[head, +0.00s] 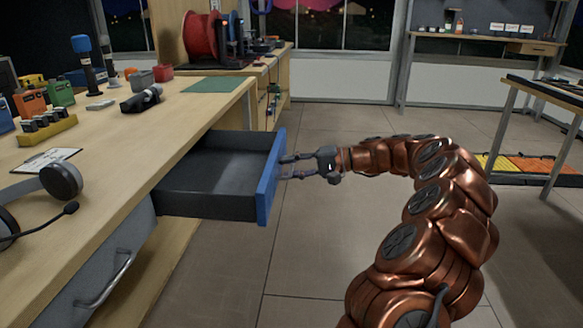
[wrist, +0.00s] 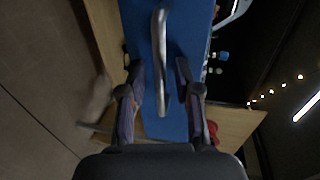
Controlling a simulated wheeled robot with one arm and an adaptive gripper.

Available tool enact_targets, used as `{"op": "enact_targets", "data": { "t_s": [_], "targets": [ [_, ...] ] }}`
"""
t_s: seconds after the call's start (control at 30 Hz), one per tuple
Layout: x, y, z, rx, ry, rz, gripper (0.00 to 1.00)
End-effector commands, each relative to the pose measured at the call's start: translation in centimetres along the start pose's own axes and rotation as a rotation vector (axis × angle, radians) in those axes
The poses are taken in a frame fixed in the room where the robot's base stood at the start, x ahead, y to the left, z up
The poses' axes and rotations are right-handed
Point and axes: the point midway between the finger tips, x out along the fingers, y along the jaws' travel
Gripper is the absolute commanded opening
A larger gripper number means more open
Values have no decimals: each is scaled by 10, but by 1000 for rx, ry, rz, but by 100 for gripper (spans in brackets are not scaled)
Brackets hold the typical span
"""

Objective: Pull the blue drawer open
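The blue drawer front (head: 269,176) stands well out from the wooden workbench in the head view, and its dark grey drawer box (head: 215,182) is open and looks empty. In the wrist view the blue front (wrist: 200,30) carries a silver bar handle (wrist: 160,60). My gripper (head: 284,168) is just in front of the drawer's blue face. In the wrist view my gripper (wrist: 158,78) has its two fingers apart, one on each side of the handle, with gaps visible to both sides. The handle is hidden in the head view.
The workbench top (head: 190,110) holds a headset (head: 60,182), a yellow rack (head: 45,128) and a green mat (head: 214,84). A grey drawer with a metal handle (head: 103,280) is closed at the lower left. The floor (head: 320,240) around my arm is clear; a shelf table stands right.

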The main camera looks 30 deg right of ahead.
Motion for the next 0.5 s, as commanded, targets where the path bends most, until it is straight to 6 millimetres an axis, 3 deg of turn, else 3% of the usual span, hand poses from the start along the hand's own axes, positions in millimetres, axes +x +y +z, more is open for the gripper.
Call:
{"op": "enact_targets", "data": {
  "t_s": [0.3, 0.5],
  "targets": [
    [-2, 0, 0, -1, 2, -1, 35],
    [-22, -1, -1, -2, 2, -1, 35]
  ]
}}
